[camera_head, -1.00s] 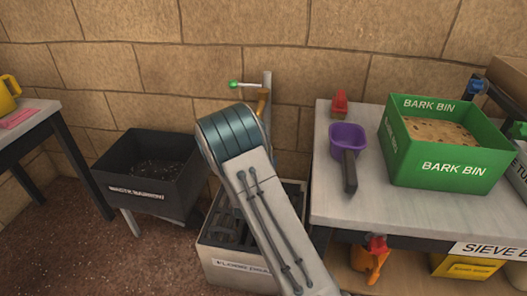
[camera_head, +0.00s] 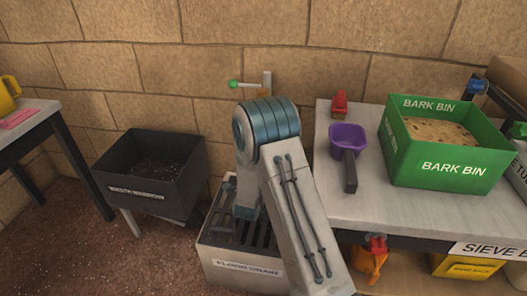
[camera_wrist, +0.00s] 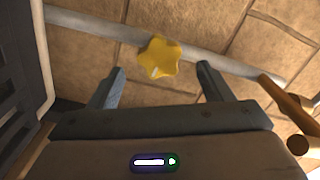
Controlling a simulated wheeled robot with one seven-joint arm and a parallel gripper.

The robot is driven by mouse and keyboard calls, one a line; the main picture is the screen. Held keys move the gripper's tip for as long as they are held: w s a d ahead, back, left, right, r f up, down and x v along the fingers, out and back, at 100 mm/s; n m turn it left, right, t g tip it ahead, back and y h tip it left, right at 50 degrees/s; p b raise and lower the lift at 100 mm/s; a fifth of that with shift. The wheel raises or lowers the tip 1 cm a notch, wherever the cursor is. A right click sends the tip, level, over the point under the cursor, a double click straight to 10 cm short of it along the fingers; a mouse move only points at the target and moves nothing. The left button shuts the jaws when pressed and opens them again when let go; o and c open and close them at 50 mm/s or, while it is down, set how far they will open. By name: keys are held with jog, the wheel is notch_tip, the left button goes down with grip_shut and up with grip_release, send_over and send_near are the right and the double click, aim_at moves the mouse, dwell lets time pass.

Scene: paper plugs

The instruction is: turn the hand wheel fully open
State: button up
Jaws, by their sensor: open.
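A yellow star-shaped hand wheel (camera_wrist: 159,57) sits on a pale grey pipe (camera_wrist: 98,29) against the stone wall in the wrist view. My gripper (camera_wrist: 162,69) is open, with one finger to the left of the wheel and one to the right. The fingertips are a little below the wheel in the picture, and nothing is held. I cannot tell whether the fingers touch the wheel. In the head view my arm hides the wheel, and the gripper itself does not clearly show.
A brass tap (camera_wrist: 287,107) stands right of the wheel. The pipe top with a green-tipped lever (camera_head: 234,84) shows above my arm.

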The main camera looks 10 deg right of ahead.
jog(key=shift+w, duration=0.1)
jog(key=shift+x, duration=1.9)
jog(key=c, duration=1)
jog(key=shift+o, duration=0.2)
jog(key=o, duration=1)
jog(key=shift+c, duration=0.2)
